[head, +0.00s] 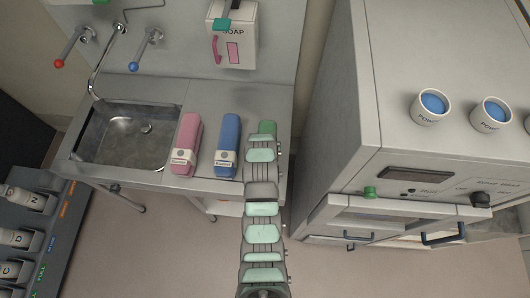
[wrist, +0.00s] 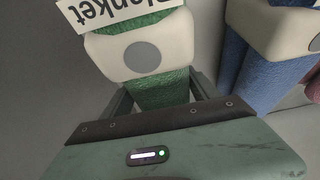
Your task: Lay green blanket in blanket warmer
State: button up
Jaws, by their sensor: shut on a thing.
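The green blanket (head: 267,128) is a rolled bundle at the right end of the steel counter, mostly hidden behind my arm in the head view. In the wrist view the green blanket (wrist: 160,92) has a white band with a grey disc and a "Blanket" label. My gripper (wrist: 158,86) is shut on it, a finger on each side. Whether the bundle is lifted off the counter I cannot tell. A large grey cabinet (head: 345,120), apparently the blanket warmer, stands at the right, with a display, knobs and handled fronts below. How far its fronts are open is unclear.
Blue (head: 228,145) and pink (head: 187,143) bundles lie left of the green one. A bottle rack (head: 30,240) is at lower left. A gap separates counter and cabinet.

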grip_shut()
jog(key=shift+r, duration=0.1)
